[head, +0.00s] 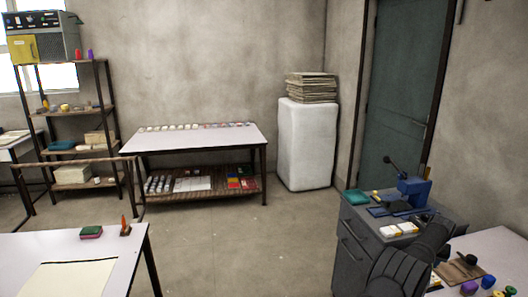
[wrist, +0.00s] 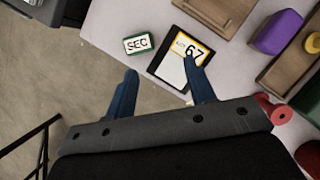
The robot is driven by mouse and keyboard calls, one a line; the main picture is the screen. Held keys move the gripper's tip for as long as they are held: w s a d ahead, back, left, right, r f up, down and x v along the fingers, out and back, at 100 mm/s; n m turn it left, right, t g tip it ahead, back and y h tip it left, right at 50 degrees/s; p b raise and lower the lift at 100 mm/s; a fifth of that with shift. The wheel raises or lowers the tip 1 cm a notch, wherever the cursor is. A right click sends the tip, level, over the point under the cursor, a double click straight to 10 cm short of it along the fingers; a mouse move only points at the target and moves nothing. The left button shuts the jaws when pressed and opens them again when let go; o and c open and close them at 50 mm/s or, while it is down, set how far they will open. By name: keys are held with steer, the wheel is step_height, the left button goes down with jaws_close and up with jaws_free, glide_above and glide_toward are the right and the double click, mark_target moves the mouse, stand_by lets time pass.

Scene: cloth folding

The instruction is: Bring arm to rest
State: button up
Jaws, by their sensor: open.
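My gripper (wrist: 160,66) shows in the wrist view with its two blue fingers spread apart and nothing between them. It is over the edge of a pale table (wrist: 105,40), with bare floor below and to the left. In the head view my dark arm is at the lower right, in front of the grey cabinet; the fingers cannot be made out there. A flat cream cloth (head: 68,282) lies on the white table (head: 20,247) at the lower left of the head view, well away from my arm.
In the wrist view a card marked 67 (wrist: 172,72), a small SEC box (wrist: 138,43), a purple block (wrist: 277,31) and wooden trays (wrist: 222,12) lie near the fingers. A grey cabinet (head: 350,250) carries a blue press (head: 411,190). Open floor (head: 235,245) lies mid-room.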

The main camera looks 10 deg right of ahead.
steer(key=s+r, duration=0.4)
steer(key=s, duration=0.3)
steer(key=w+a+n+y, duration=0.1)
steer(key=w+a+n, duration=0.3)
steer(key=w+a, duration=1.1)
steer(key=w, duration=0.3)
steer(key=shift+w+a+f+n+t+y, duration=0.2)
steer(key=shift+w+a+n+t+y, duration=0.1)
steer(key=shift+w+t, duration=0.1)
steer(key=shift+d, duration=0.1)
